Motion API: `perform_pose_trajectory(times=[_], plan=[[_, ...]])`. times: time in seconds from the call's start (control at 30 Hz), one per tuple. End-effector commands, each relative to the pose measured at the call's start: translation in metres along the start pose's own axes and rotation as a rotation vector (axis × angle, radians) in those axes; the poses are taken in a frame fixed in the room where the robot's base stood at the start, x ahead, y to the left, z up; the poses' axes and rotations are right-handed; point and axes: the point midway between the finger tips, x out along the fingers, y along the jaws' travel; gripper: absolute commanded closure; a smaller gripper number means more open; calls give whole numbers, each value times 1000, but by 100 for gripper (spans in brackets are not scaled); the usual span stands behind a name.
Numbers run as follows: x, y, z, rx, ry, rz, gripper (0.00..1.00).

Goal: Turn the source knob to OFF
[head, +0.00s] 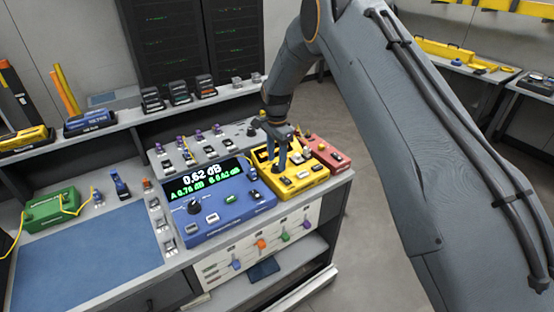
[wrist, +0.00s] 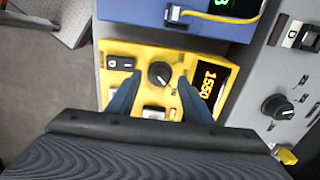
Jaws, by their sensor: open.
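The yellow source box (head: 300,185) stands on the bench between a blue meter and a red box. In the wrist view the yellow box (wrist: 228,108) shows a black knob (wrist: 159,73) with a white pointer mark, a rocker switch (wrist: 120,63) and a lit display reading 1550 (wrist: 207,84). My gripper (wrist: 160,78) is open, with its blue fingers on either side of the knob. I cannot tell whether they touch it. In the head view my gripper (head: 279,160) points down over the yellow box and hides the knob.
The blue meter (head: 225,215) shows 0.62 dB and has its own black knob (head: 193,205). The red box (head: 328,153) is close on the right. A grey panel (wrist: 300,80) with another black knob (wrist: 277,107) lies beside the yellow box. A blue mat (head: 85,260) is clear.

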Motion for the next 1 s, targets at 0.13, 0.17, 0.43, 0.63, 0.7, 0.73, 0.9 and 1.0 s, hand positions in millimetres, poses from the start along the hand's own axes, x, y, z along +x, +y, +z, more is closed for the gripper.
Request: perform_pose_trajectory(times=[0.13,0.17,0.43,0.63,0.7,0.73,0.9,1.0], plan=[[10,0,0,0,0,0,54],[12,0,0,0,0,0,54],[14,0,0,-1,0,-1,54],[14,0,0,-1,0,-1,82],[14,0,0,-1,0,-1,94],[14,0,0,-1,0,-1,95],[14,0,0,-11,0,-1,95],[14,0,0,-33,0,-1,95]])
